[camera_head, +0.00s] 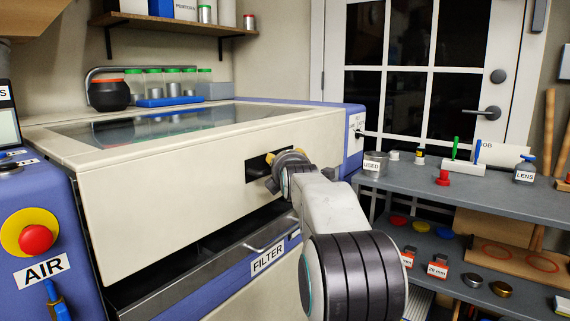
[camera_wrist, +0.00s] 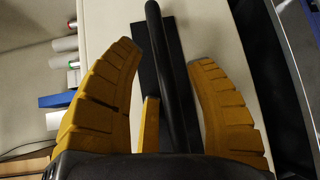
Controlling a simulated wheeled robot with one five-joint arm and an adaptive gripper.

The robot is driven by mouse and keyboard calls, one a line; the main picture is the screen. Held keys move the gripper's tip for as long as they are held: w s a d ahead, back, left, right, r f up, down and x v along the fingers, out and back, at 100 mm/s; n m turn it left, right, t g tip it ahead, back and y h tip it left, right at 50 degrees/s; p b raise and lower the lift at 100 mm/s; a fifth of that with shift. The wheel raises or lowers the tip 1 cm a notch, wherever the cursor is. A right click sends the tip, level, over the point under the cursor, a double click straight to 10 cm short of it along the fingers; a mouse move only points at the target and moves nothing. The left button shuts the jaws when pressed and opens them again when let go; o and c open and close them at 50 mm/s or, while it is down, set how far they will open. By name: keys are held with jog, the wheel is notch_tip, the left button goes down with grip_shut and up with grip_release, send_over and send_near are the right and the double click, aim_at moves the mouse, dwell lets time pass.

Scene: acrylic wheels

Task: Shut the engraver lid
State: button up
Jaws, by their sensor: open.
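The engraver lid (camera_head: 180,190) is cream, with a dark glass window (camera_head: 150,123) in its top. A dark gap shows under the lower edge of its front. A black handle (camera_head: 256,170) sits on the lid's front toward the right, partly hidden by my gripper (camera_head: 284,160). The fingers are open, with gaps on both sides of the bar. I cannot tell whether anything touches it.
Below the lid is a drawer labelled FILTER (camera_head: 268,258). A blue panel with a red button (camera_head: 36,239) and AIR label stands at left. A grey shelf (camera_head: 450,190) with small items is close at right. A wall shelf (camera_head: 165,22) hangs above the engraver.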

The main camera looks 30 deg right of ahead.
jog(key=v, duration=1.2)
dwell(0.3)
dwell(0.4)
